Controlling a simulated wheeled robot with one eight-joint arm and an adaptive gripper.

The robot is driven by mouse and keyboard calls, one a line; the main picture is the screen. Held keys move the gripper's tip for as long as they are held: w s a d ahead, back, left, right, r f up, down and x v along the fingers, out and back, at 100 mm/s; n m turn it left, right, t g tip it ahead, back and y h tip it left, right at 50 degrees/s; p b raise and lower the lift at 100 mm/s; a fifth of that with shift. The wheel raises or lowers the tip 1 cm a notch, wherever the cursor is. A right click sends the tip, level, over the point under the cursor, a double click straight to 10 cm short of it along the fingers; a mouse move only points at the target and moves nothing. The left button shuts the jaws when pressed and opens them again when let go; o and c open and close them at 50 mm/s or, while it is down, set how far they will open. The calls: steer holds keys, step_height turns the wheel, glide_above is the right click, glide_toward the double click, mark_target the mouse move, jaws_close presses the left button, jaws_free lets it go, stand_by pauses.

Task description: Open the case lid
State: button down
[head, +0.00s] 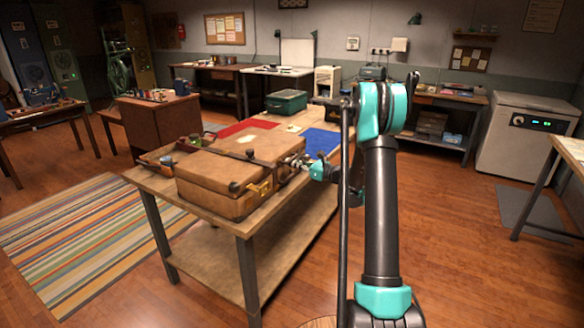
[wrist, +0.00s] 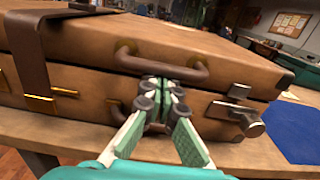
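The brown case (head: 225,170) lies flat on a wooden workbench, with its lid down. In the wrist view, the lid (wrist: 225,45) meets the lower body (wrist: 60,115) along a dark seam. An arched brown handle (wrist: 185,74) is on the lid's front, and a second loop (wrist: 113,108) shows below the seam, partly behind my fingers. A metal latch (wrist: 236,114) is at the right. My gripper (wrist: 162,88) is at the case front, just under the lid handle, with its fingertips together. I cannot tell whether anything thin is between them. In the head view my gripper (head: 298,162) is beside the case.
A dark strap (wrist: 32,45) crosses the lid. A blue mat (head: 322,142), a red mat (head: 247,128) and a green box (head: 287,102) are on the same workbench (head: 205,222). Small items sit behind the case. A striped rug (head: 85,232) covers the floor at left.

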mark_target(285, 154)
steer(key=shift+r, duration=0.25)
steer(key=shift+r, duration=0.15)
steer(key=shift+r, duration=1.15)
steer(key=shift+r, duration=0.1)
steer(key=shift+w+a+r, duration=0.1)
steer(key=shift+r, duration=1.1)
steer(key=shift+w+a+r, duration=0.1)
steer(key=shift+r, duration=0.55)
steer(key=shift+w+a+r, duration=0.1)
steer(key=shift+r, duration=0.65)
